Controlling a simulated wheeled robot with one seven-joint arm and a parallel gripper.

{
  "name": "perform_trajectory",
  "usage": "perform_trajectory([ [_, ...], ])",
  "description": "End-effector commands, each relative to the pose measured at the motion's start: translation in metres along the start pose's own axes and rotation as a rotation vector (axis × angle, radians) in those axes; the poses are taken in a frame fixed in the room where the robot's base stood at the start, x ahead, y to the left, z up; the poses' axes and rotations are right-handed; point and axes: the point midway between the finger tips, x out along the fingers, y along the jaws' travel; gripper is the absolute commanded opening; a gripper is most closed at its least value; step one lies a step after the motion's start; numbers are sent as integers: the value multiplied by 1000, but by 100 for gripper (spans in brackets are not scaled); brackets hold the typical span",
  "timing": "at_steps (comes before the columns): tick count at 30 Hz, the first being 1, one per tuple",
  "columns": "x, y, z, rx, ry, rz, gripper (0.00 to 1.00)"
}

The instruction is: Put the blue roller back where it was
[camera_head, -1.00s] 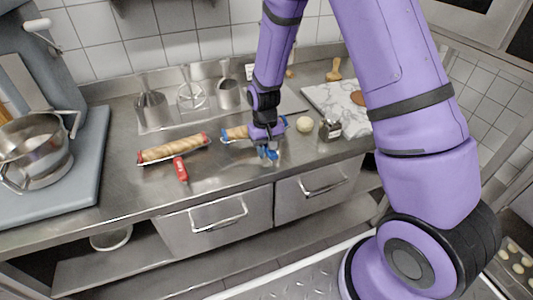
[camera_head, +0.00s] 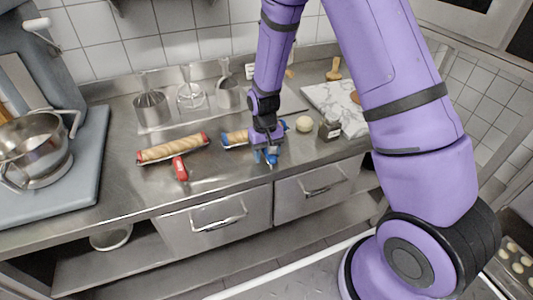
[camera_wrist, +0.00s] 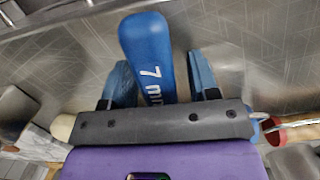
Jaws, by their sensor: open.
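The blue roller is a ribbed wooden roller with blue ends and a blue handle. In the head view its wooden barrel (camera_head: 236,137) lies on the steel counter, partly behind my gripper (camera_head: 266,156). Its blue handle (camera_head: 273,155) points toward the counter's front edge. In the wrist view the handle (camera_wrist: 147,45), marked "7 m…", lies between the two blue fingers of my gripper (camera_wrist: 161,75). The fingers are open, one on each side, with gaps to the handle. My gripper's body hides much of the barrel.
A red-ended roller (camera_head: 172,149) with a red handle (camera_head: 180,168) lies to the left. A dough ball (camera_head: 304,124), a small dark jar (camera_head: 330,130) and a marble board (camera_head: 341,108) are to the right. Steel utensils in a holder (camera_head: 155,126) stand behind.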

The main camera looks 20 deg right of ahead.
Motion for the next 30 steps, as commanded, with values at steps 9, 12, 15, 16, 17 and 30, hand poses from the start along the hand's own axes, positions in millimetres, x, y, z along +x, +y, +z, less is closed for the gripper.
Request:
perform_trajectory([
  [9, -51, 0, -1, 0, 6, -1, 55],
  [12, -71, 0, -1, 0, 5, -1, 55],
  [15, -89, 0, 0, 1, 4, -1, 55],
  [16, -94, 0, -1, 1, 5, -1, 55],
  [17, -98, 0, -1, 1, 5, -1, 55],
  [30, -125, 1, 2, 0, 6, -1, 55],
])
